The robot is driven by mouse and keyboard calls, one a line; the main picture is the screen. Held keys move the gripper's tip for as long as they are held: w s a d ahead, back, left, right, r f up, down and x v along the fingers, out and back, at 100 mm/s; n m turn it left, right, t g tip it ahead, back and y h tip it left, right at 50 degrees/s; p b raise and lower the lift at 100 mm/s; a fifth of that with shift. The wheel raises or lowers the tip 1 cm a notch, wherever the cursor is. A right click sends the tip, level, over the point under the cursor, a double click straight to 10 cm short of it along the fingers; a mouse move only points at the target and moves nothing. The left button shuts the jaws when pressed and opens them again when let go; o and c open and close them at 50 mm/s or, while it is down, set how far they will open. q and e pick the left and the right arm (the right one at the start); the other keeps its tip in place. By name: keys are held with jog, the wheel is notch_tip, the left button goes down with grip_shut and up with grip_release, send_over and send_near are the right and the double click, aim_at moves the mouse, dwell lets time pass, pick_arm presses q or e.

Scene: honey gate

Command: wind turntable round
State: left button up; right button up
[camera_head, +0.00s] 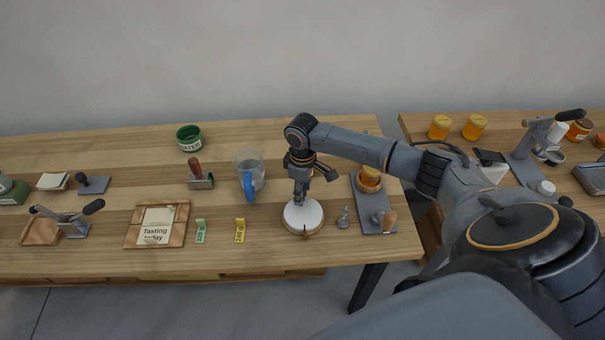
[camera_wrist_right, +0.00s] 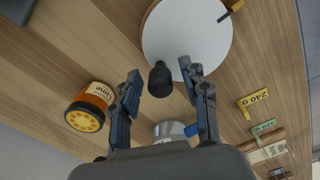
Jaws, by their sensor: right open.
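The turntable (camera_head: 303,218) is a round white disc with a wooden rim, near the front edge of the table in the head view. In the right wrist view its white top (camera_wrist_right: 185,30) fills the upper middle. A black knob (camera_wrist_right: 159,80) stands at the disc's edge there. My right gripper (camera_head: 299,197) is above the turntable's far side and points down. In the right wrist view the right gripper (camera_wrist_right: 160,70) is open, its fingers on either side of the knob, with gaps visible. A small dark tab (camera_head: 305,233) sits on the rim's near side. My left gripper is not in view.
A clear jug with a blue handle (camera_head: 250,187) stands left of the turntable. A grey board (camera_head: 373,208) with an orange jar (camera_head: 370,178) is to the right. A small grey piece (camera_head: 343,218) lies between. Yellow (camera_head: 240,230) and green (camera_head: 200,231) tags lie left.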

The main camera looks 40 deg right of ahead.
notch_tip(320, 180, up, 11)
jog(key=shift+f, duration=0.1)
dwell(0.6)
